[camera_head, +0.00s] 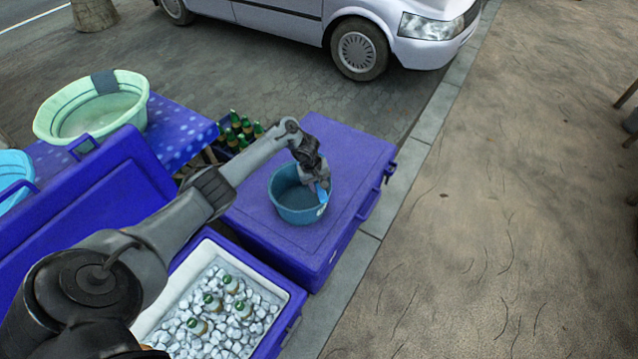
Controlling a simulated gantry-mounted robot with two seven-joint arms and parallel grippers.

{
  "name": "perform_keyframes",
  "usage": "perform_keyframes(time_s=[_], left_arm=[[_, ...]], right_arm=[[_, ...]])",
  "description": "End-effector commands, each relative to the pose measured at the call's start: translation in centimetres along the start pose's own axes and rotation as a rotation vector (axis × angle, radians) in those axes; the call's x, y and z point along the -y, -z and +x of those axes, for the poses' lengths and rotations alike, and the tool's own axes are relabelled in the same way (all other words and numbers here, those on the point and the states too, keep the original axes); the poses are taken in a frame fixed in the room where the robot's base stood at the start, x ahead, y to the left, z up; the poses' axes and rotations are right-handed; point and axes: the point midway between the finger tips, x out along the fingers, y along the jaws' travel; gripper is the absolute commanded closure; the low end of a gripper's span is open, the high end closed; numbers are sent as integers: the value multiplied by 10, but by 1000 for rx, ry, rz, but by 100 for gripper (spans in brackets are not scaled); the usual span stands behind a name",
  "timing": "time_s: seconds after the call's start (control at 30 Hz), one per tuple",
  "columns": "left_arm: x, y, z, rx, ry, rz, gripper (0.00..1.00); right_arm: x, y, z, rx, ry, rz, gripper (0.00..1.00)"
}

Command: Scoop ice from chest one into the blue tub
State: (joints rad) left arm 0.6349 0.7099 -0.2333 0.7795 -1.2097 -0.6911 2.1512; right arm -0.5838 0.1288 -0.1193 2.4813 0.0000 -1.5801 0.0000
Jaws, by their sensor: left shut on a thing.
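A blue tub (297,212) sits upright on the closed lid of a blue chest (262,232). My left gripper (318,178) is over the tub's right side, shut on a small light-blue scoop (322,193). The scoop hangs over the tub's right part; its contents and whether it touches the tub cannot be told. An open chest (293,311) in front holds ice cubes (180,327) and several bottles (197,326) with green caps. Which chest is chest one does not show. My right gripper is out of view.
The open chest's raised blue lid (75,215) stands at the left. A spotted table (172,127) holds a green basin (90,105). A crate of green bottles (238,128) stands behind the closed chest. A silver car (300,22) is parked behind.

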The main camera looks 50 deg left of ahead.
Motion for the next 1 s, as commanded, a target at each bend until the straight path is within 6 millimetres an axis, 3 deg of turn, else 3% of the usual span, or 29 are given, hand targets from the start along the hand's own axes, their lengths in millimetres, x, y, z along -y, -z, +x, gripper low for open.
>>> perform_keyframes(time_s=[0.17, 1.0], left_arm=[[5, 1, 10, -2, -123, -1, 94], [10, 0, 3, -1, -511, -4, 94]], right_arm=[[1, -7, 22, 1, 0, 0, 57], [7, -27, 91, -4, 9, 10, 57]])
